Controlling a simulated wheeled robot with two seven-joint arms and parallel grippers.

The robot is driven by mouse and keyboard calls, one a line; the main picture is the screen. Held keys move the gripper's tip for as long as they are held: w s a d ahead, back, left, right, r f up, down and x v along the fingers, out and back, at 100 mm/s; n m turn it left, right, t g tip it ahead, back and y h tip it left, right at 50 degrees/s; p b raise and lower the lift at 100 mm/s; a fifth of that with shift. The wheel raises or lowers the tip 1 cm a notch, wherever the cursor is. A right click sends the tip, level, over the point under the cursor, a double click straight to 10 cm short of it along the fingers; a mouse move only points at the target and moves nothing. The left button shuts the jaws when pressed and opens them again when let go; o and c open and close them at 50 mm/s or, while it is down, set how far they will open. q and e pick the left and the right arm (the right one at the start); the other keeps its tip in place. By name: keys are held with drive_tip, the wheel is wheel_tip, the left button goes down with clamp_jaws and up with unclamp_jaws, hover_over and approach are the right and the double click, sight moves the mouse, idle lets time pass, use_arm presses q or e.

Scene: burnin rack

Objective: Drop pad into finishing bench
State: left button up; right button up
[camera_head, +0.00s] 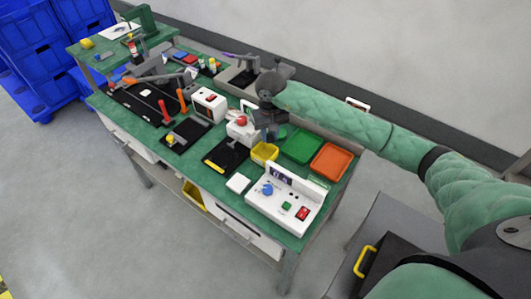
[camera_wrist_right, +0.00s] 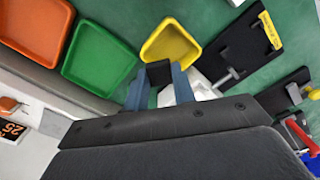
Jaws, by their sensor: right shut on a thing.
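The finishing bench (camera_head: 215,168) is a long table with a green top, seen across the middle of the head view. My right gripper (camera_head: 268,130) is above its right half, beside the yellow tray. In the right wrist view its two blue-grey fingers (camera_wrist_right: 160,80) are shut on a small dark block, which I take for the pad (camera_wrist_right: 158,70). The pad is held near the edge of the yellow tray in that view; its height above the bench is hard to tell. In the head view the pad cannot be made out. My left gripper is not in view.
A yellow tray (camera_head: 262,153), a green tray (camera_head: 302,147) and an orange tray (camera_head: 331,162) stand at the bench's right end. A white control box (camera_head: 285,198) is in front. Black fixtures (camera_head: 187,134) and tools crowd the left. Blue crates (camera_head: 40,60) stand beyond.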

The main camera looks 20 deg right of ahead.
sight(270, 137)
wheel_tip(270, 137, down, 3)
drive_tip(key=shift+w+f, duration=0.1)
drive_tip(key=shift+f, duration=0.65)
drive_tip(key=o, duration=0.8)
drive_tip(key=shift+o, duration=1)
drive_tip(key=shift+r, duration=0.4)
wheel_tip(270, 137, up, 5)
drive_tip(key=b, duration=0.2)
drive_tip(key=shift+d+b, duration=0.1)
drive_tip(key=shift+b, duration=0.25)
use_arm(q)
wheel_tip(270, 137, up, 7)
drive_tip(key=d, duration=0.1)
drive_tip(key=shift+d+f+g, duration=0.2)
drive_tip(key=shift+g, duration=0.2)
use_arm(e)
drive_tip(key=shift+r, duration=0.95)
